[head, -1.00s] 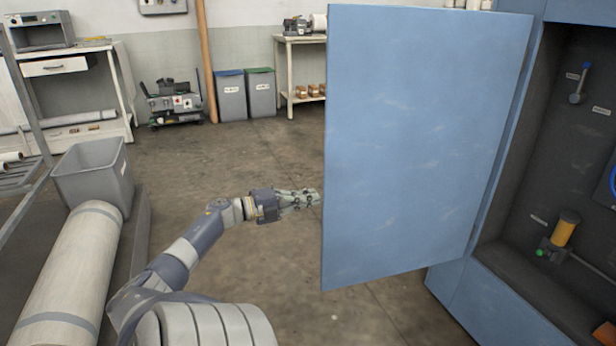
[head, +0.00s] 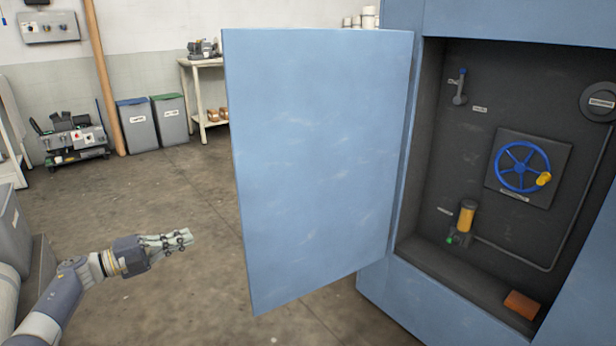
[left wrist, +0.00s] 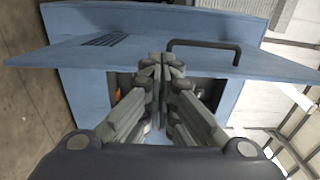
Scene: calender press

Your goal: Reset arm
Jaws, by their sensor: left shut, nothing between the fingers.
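My left gripper (head: 178,243) is shut and empty, out over the floor to the left of the open blue cabinet door (head: 320,160) in the head view. A gap of floor shows between its fingertips and the door's edge. In the left wrist view the closed fingers (left wrist: 160,70) are in the middle, with the blue door (left wrist: 70,55) and its dark handle (left wrist: 205,45) beyond them. My right gripper is in neither view.
The open cabinet (head: 440,130) holds a blue handwheel (head: 522,166), a small lever (head: 460,88), a yellow cylinder (head: 466,215) and an orange-brown block (head: 521,305). Grey bins (head: 137,125) and a cart (head: 75,138) stand at the back. Floor between is clear.

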